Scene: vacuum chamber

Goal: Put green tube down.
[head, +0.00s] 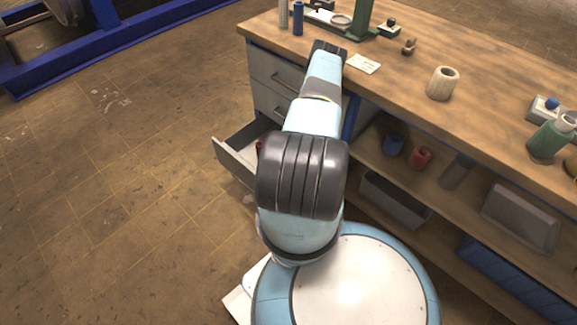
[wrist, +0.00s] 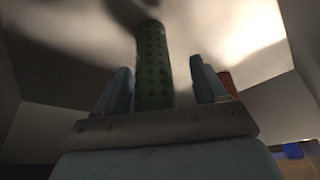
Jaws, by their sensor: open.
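The green tube (wrist: 153,42) is dark and has a dotted, textured surface. In the wrist view it stands up between the two pale blue fingers of my gripper (wrist: 160,72). The fingers are open, with a visible gap between the tube and the right finger; the left finger is close beside it. The tube's lower end is hidden behind the gripper's front plate. Pale walls surround it, like the inside of a drawer. In the head view my arm hides both the gripper and the green tube.
A red tube (wrist: 228,83) is just behind the right finger. In the head view an open drawer (head: 234,160) juts from the workbench (head: 400,80), with a red object (head: 259,148) inside.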

